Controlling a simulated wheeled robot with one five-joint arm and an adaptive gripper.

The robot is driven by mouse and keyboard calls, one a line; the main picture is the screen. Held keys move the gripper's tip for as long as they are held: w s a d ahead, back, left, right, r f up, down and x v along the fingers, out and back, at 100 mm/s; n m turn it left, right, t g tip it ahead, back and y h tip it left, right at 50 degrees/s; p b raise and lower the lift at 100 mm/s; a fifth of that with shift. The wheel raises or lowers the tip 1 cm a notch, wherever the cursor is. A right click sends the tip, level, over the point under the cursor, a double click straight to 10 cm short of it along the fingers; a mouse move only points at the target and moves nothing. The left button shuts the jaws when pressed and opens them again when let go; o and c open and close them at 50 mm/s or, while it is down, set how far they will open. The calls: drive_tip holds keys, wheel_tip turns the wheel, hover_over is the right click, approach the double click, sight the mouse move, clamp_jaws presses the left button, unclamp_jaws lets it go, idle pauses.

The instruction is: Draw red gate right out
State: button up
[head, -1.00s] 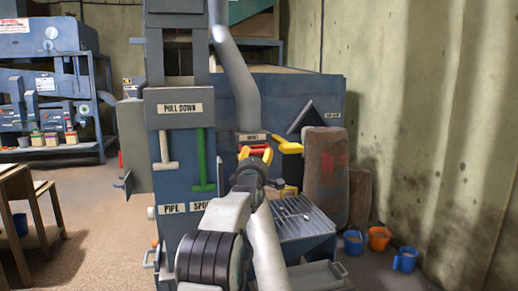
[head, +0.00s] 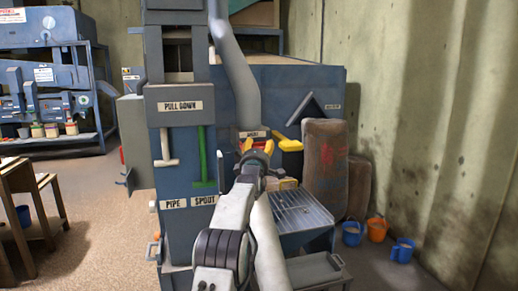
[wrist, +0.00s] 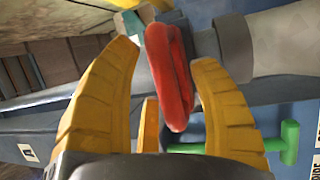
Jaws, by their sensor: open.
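The red gate handle (wrist: 168,75) is a rounded red loop in the wrist view, lying between the yellow fingers of my gripper (wrist: 166,52). Gaps show on both sides of it, and the fingers are spread and not closed on it. In the head view my gripper (head: 258,144) is in front of the pipe's lower end, under a small label. There the fingers mostly hide the red handle, and the gate's plate cannot be made out.
A green T-handle (head: 203,160) and a white T-handle (head: 166,150) are on the panel to the left. A slatted tray (head: 300,211) lies below right. Sacks (head: 323,165) and buckets (head: 376,229) stand further right.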

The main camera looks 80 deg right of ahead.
drive_tip(key=shift+o, duration=0.2)
clamp_jaws()
idle(0.3)
drive_tip(key=shift+f, duration=0.1)
